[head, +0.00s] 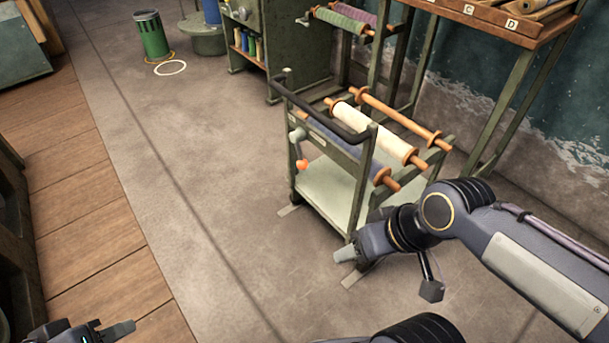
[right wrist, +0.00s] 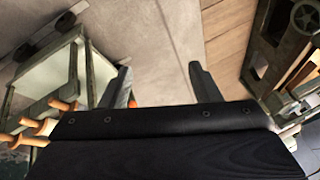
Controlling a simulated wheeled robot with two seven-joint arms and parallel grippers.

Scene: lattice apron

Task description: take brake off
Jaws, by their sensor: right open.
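A green cart (head: 368,152) with a black handlebar stands in the middle of the head view. A grey lever with an orange knob (head: 301,165) hangs down on its near left end; I take this as the brake. My right gripper (head: 345,254) is below and to the right of the knob, near the cart's front leg, apart from the knob. In the right wrist view its two fingers (right wrist: 163,80) are spread with nothing between them. A small orange spot shows beside the left finger there. My left gripper (head: 122,328) is at the bottom left, partly cut off, far from the cart.
The cart carries rollers, one with cream cloth (head: 385,130), above a pale lower shelf (head: 330,190). A wooden rack (head: 490,22) stands behind. A green bin (head: 151,35) and white ring (head: 169,68) are far back. The floor left of the cart is clear.

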